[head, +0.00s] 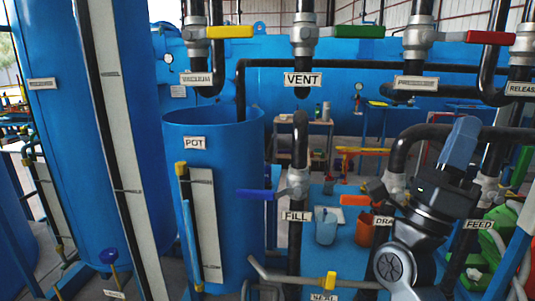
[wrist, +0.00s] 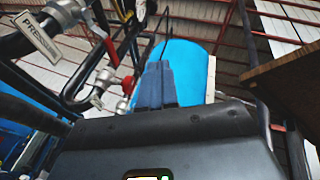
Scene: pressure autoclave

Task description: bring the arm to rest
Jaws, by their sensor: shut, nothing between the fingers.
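My gripper (head: 463,140) is at the right of the head view, with its blue fingers pointing up in front of the dark pipes. My dark wrist and grey arm joint are below it. In the wrist view, the two blue fingers of my gripper (wrist: 157,82) are together, with nothing seen between them. The gripper looks close to the DRAIN and FEED pipework, but I cannot tell whether it touches any pipe. The arm partly covers the DRAIN label (head: 384,221) and stands beside the FEED label (head: 479,225).
A blue POT tank (head: 228,200) stands left of centre. Above are a yellow handle (head: 229,31), a green VENT handle (head: 358,31) and a red handle (head: 490,38). The FILL valve has a blue handle (head: 256,195); an orange handle (head: 355,200) is near my arm.

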